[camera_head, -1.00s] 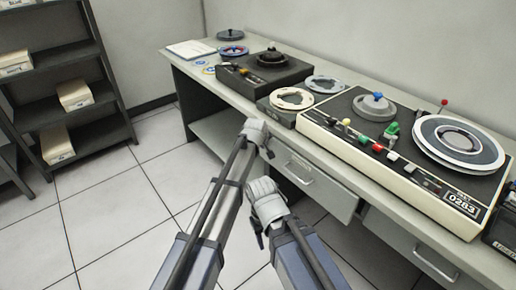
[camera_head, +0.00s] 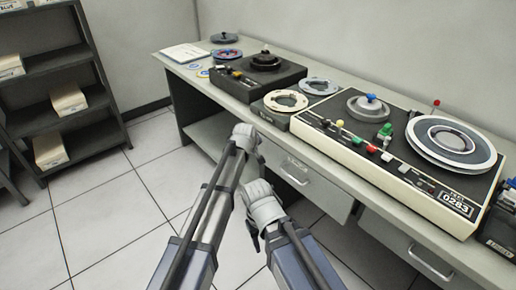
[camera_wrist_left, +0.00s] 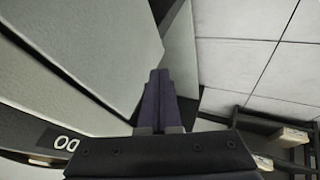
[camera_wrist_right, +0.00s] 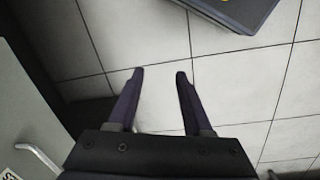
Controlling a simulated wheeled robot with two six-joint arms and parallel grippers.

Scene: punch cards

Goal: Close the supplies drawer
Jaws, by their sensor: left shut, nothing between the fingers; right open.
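A grey drawer front (camera_head: 312,188) with a metal handle (camera_head: 293,176) is under the desk's front edge in the head view. It seems to stand out from the desk, but how far is unclear. A similar handle (camera_wrist_right: 40,160) shows in the right wrist view, beside a partly cut-off label. My left gripper (camera_head: 246,138) is near the drawer's left end; its fingers (camera_wrist_left: 159,72) are together and empty in the left wrist view, beside a grey panel. Contact cannot be told. My right gripper (camera_head: 262,205) is in front of the drawer, fingers (camera_wrist_right: 159,73) apart and empty above the floor.
The desk (camera_head: 345,82) carries a large tape deck (camera_head: 340,150), a smaller dark deck (camera_head: 255,75) and several reels. A second handled drawer (camera_head: 425,255) is at lower right. A dark shelf (camera_head: 75,128) with boxes stands left. Tiled floor (camera_head: 110,210) between is clear.

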